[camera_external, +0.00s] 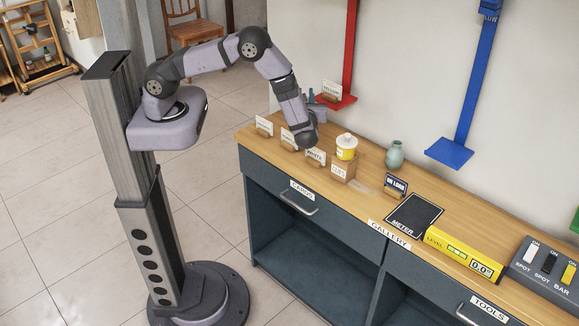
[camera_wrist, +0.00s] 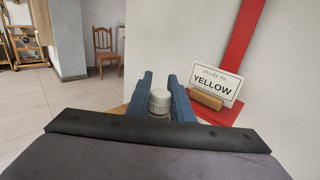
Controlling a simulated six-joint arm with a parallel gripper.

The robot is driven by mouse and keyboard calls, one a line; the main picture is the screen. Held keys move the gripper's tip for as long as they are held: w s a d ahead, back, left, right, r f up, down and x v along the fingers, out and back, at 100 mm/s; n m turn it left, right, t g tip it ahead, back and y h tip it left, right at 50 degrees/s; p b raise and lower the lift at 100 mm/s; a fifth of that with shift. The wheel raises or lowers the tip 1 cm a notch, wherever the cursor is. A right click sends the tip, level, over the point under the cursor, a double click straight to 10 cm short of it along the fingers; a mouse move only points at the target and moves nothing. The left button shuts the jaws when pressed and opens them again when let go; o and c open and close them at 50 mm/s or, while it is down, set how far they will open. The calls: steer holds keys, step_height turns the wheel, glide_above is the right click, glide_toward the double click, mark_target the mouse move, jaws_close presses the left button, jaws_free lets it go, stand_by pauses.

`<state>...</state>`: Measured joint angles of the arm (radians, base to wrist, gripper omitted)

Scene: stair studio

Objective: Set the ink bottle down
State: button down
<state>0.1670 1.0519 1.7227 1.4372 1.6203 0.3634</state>
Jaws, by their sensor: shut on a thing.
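My gripper (camera_wrist: 162,97) is shut, its two blue fingers on either side of the ink bottle (camera_wrist: 159,101). In the external view my gripper (camera_external: 311,96) is above the back edge of the counter, close to the red ledge (camera_external: 346,101) on the wall, and the bottle cannot be made out there. A card reading YELLOW (camera_wrist: 216,84) stands in a wooden holder on the red ledge, right of the bottle in the wrist view.
Small cards (camera_external: 264,126) in wooden holders line the counter (camera_external: 460,213) below my arm. A green vase (camera_external: 394,155), black meter mat (camera_external: 413,215) and yellow level box (camera_external: 463,254) stand rightward. A blue ledge (camera_external: 449,153) is empty.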

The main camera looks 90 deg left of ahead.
steer(key=w+d+r+m+t+h+b, duration=0.2)
steer(key=w+d+r+m+t+b, duration=0.25)
steer(key=w, duration=0.75)
steer(key=w+d+r+m+t+h+b, duration=0.1)
steer(key=w+d+m+t+h+b, duration=0.25)
steer(key=w+d+t, duration=0.6)
steer(key=shift+w+d+f+m+t+h+b, duration=0.45)
steer(key=shift+w+d+f+m+h+b, duration=1)
steer(key=shift+f, duration=1.35)
steer(key=shift+w+d+f+m+t+h+b, duration=0.5)
steer(key=shift+w+d+f+h+b, duration=0.4)
steer(key=shift+w+d+f, duration=1.25)
steer(key=shift+w+d+f+m+t+h+b, duration=0.35)
steer(key=shift+w+d+f+m+h+b, duration=0.85)
steer(key=shift+w+f, duration=1.55)
steer(key=shift+s+a+f+b, duration=0.1)
steer(key=shift+s+f+b, duration=0.2)
steer(key=shift+s+f, duration=0.45)
steer(key=c, duration=1.6)
jaws_free()
steer(key=shift+w, duration=0.1)
steer(key=shift+o, duration=0.2)
